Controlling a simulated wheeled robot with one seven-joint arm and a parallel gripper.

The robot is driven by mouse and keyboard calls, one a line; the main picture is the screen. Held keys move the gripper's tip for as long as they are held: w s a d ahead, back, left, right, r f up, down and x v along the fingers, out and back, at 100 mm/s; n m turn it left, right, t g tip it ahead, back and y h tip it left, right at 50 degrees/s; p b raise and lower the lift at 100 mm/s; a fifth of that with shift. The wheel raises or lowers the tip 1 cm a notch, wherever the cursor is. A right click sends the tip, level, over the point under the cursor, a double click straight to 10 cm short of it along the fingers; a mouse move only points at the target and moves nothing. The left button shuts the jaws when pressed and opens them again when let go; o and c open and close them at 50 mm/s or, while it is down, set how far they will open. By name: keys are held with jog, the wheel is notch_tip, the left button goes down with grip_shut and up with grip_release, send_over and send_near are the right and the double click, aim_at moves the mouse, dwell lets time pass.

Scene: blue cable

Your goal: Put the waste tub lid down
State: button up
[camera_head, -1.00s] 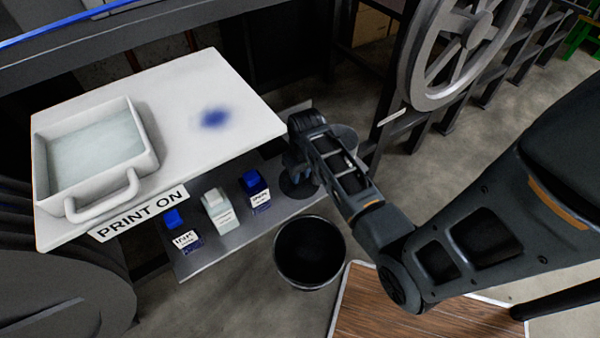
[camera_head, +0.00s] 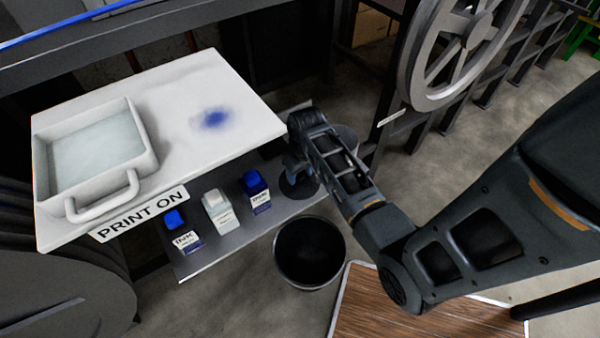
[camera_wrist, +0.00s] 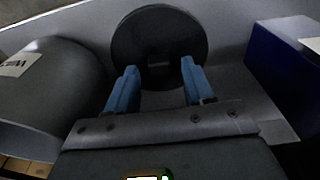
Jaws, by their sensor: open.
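The waste tub lid (camera_wrist: 158,30) is a dark round disc on the grey lower shelf. It also shows in the head view (camera_head: 299,187), partly hidden under my gripper. My gripper (camera_wrist: 160,70) is open, its two blue fingers apart on either side of the lid's middle, where a small grip is partly visible. I cannot tell whether the fingers touch it. In the head view my gripper (camera_head: 296,164) is low over the lid. The grey waste tub (camera_wrist: 45,85), with a white label partly readable, stands left of my gripper in the wrist view.
Blue ink bottles (camera_head: 256,192) and a white bottle (camera_head: 219,212) stand on the shelf left of the lid. The white table (camera_head: 185,75) with a tray (camera_head: 150,165) overhangs the shelf. An open dark bin (camera_head: 310,252) stands on the floor in front.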

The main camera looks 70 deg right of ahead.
aim_at(303, 185)
notch_tip(303, 185, up, 11)
jog(key=s, duration=0.1)
jog(key=s+a+n+t+h, duration=0.1)
jog(key=s+a+n+t, duration=0.15)
jog(key=a, duration=0.65)
jog(key=s+a+n+t+h, duration=0.15)
jog(key=s+a+t, duration=0.25)
jog(key=a, duration=0.5)
jog(key=s+a+r+n+t+y, duration=0.1)
jog(key=s+a+r+t, duration=0.2)
jog(key=r, duration=0.6)
jog(key=s+a+r+n+t+y, duration=0.2)
jog(key=s+a+r+t, duration=0.2)
jog(key=r, duration=0.6)
jog(key=s+a+p, duration=0.1)
jog(key=s+a, duration=0.1)
jog(key=a, duration=0.1)
jog(key=shift+s+a, duration=0.25)
